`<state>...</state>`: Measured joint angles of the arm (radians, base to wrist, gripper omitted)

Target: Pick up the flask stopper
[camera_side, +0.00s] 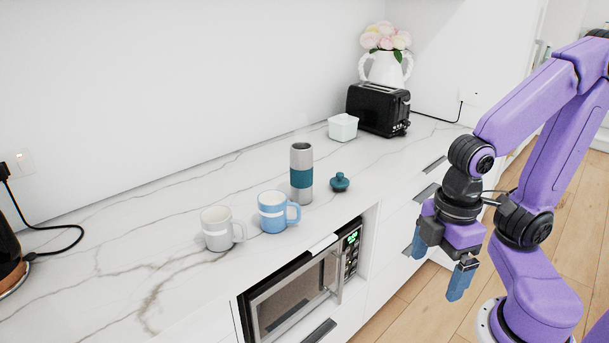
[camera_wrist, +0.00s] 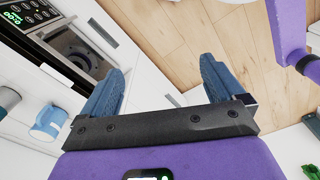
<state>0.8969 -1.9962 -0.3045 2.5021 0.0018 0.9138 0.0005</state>
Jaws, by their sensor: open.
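The flask stopper (camera_side: 340,182) is a small teal piece with a knob on top. It sits on the marble counter in the side view, just right of the flask (camera_side: 301,172). The flask is a steel cylinder with a teal band and stands upright. My gripper (camera_side: 440,270) is in front of the counter, to the right of the stopper and apart from it. In the wrist view its blue fingers (camera_wrist: 160,75) are spread wide with nothing between them. I cannot make out the stopper in the wrist view.
A blue mug (camera_side: 273,212) and a white mug (camera_side: 217,229) stand left of the flask. A white square container (camera_side: 343,127), a black toaster (camera_side: 378,109) and a flower vase (camera_side: 386,68) stand farther back. A microwave (camera_side: 300,290) sits below the counter. The counter right of the stopper is clear.

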